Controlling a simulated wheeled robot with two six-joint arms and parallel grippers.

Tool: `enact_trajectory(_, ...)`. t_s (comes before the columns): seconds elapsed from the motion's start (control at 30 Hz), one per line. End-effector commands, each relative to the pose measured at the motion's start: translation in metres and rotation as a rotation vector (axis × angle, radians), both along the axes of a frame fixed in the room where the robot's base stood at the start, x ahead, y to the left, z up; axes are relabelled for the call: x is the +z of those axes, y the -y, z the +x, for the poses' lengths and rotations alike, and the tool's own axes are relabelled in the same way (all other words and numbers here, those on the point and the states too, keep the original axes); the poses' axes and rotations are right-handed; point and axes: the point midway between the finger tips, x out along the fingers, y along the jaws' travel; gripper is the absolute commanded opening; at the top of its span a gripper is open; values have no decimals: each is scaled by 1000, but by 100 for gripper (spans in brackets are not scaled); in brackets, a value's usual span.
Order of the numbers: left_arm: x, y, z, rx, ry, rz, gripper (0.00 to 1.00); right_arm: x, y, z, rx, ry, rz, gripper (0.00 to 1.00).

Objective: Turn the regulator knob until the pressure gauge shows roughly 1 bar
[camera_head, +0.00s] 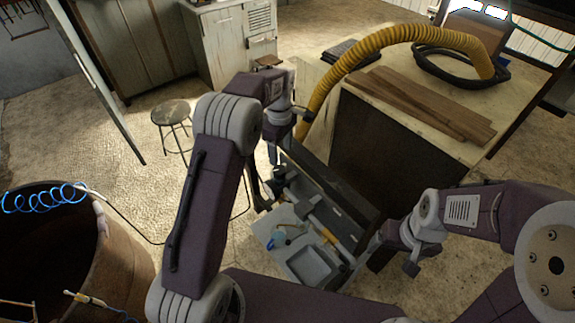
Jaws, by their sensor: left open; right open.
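I cannot make out the regulator knob or the pressure gauge for certain. A small round blue and white item (277,240) lies in a grey tray (262,226) low in the middle, too small to identify. My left gripper (290,128) is open and empty above and behind the tray, partly hidden by its own wrist. My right gripper (397,258) is open and empty at the right of the tray. Neither gripper touches the small item.
A wooden crate (395,160) carries planks (425,103) and a yellow hose (392,38). A rusty barrel (125,262) with blue coiled tubing (45,198) stands left. A stool (171,113) stands on open floor.

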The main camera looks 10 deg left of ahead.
Motion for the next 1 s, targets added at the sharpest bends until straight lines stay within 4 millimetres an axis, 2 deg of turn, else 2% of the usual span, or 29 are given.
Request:
enact_trajectory(0.17, -14, 0, -1, 0, -2, 1, 63, 4, 0, 0, 1, 0, 0, 82)
enact_trajectory(0.4, -63, 0, -1, -1, -2, 0, 63, 17, 0, 0, 0, 0, 0, 82)
enact_trajectory(0.53, -81, -1, -1, -1, 1, 0, 63, 21, 0, 0, 0, 0, 0, 82)
enact_trajectory(0.67, -89, -1, 0, -1, 4, 0, 63, 22, 0, 0, 0, 0, 0, 82)
enact_trajectory(0.87, -90, -1, 0, -1, 4, 0, 63, 21, 0, 0, 0, 0, 0, 82)
enact_trajectory(0.97, -90, -1, 0, -1, 4, 0, 38, 21, 0, 0, 0, 0, 0, 82)
enact_trajectory(1.0, -90, -1, 0, -1, 5, -1, 27, 21, 0, 0, 0, 0, 0, 82)
